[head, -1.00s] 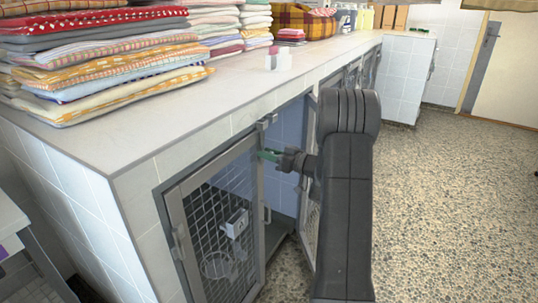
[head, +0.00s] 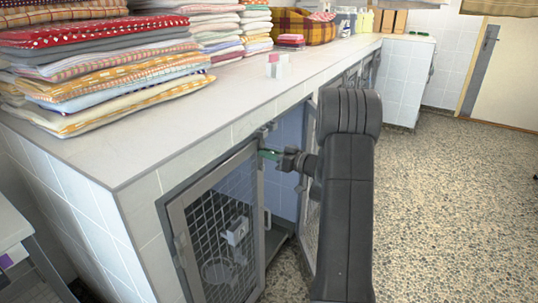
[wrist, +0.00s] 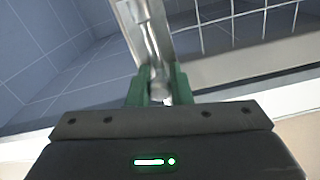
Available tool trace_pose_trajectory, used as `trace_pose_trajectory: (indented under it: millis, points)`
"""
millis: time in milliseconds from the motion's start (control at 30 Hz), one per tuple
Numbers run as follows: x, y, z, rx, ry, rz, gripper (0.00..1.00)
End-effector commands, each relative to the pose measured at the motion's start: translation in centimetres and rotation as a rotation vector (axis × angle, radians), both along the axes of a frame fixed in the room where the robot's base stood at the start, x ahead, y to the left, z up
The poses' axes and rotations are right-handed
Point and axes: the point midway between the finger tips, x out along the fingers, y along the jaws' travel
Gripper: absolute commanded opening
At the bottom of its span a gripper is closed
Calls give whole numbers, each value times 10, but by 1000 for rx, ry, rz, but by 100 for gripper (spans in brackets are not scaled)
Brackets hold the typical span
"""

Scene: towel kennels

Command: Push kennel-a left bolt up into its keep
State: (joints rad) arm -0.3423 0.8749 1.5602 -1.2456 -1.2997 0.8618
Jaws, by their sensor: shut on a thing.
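The kennel door (head: 215,225) nearest me, a grey metal frame with wire mesh, stands at the left end of the tiled row. My gripper (head: 268,154) is at its upper right corner, its green fingertips against the frame. In the wrist view my gripper (wrist: 160,88) is shut on the knob end of the metal bolt (wrist: 149,45), between the two green fingers. The bolt's rod runs away from the fingers toward a bracket at the picture's top. A small metal fitting (head: 268,129) sits on the frame above the door. Whether the bolt is in its keep I cannot tell.
A tiled counter (head: 190,122) runs above the kennels, with piles of folded towels (head: 100,65) and a small pink-and-white block (head: 278,66). The speckled floor (head: 450,190) at right is clear.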

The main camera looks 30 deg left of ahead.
Motion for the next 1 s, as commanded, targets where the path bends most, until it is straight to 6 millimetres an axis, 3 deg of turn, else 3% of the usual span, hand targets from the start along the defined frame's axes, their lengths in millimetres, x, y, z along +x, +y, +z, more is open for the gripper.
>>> trace_pose_trajectory:
  millis: [33,133,533,1000]
  points:
    - [1,0,5,8,-8,-1,22]
    - [1,0,5,7,-8,-1,41]
    - [1,-9,3,3,-3,-2,41]
    - [-6,-107,4,5,-3,-5,41]
